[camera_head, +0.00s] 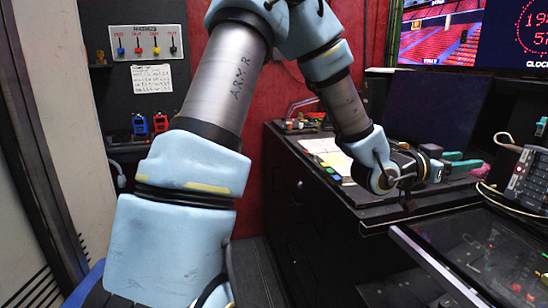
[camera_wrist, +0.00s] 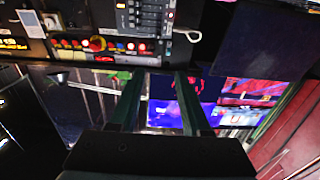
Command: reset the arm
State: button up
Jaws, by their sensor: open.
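My arm (camera_head: 215,85) reaches from the lower left up and over, then down to the right above the dark cabinet (camera_head: 340,195). My gripper (camera_head: 462,161) is at the far end of the arm, pointing right, over the right part of the cabinet top. Its two green fingers are apart. In the wrist view my gripper (camera_wrist: 158,75) is open, with nothing visible between the fingers.
Papers (camera_head: 325,150) lie on the cabinet top near my wrist. A dark panel (camera_head: 435,105) stands behind, below lit screens (camera_head: 440,38). A control box (camera_head: 530,175) with cables is at right. The wrist view shows a button panel (camera_wrist: 105,44). Floor (camera_head: 255,270) shows left of the cabinet.

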jog(key=w+a+f+n+t+y, duration=0.1)
jog(key=w+a+f+n+y, duration=0.2)
jog(key=a, duration=0.6)
jog(key=w+a+f+n+y, duration=0.25)
jog(key=a+f+y, duration=0.25)
jog(key=a, duration=0.5)
jog(key=w+a+f+n+t+y, duration=0.15)
jog(key=w+a+f+y, duration=0.3)
jog(key=a, duration=0.45)
jog(key=s+a+n+g+y, duration=0.2)
jog(key=s+a, duration=0.4)
jog(key=a, duration=0.3)
jog(key=s+a+f+n+g+y, duration=0.1)
jog(key=s+a+n+g+y, duration=0.1)
jog(key=s+a, duration=0.5)
jog(key=a+n+g, duration=0.1)
jog(key=a+n, duration=0.1)
jog(key=a, duration=0.1)
jog(key=shift+a+n+y, duration=0.25)
jog(key=shift+n+y, duration=0.1)
jog(key=shift+n, duration=0.05)
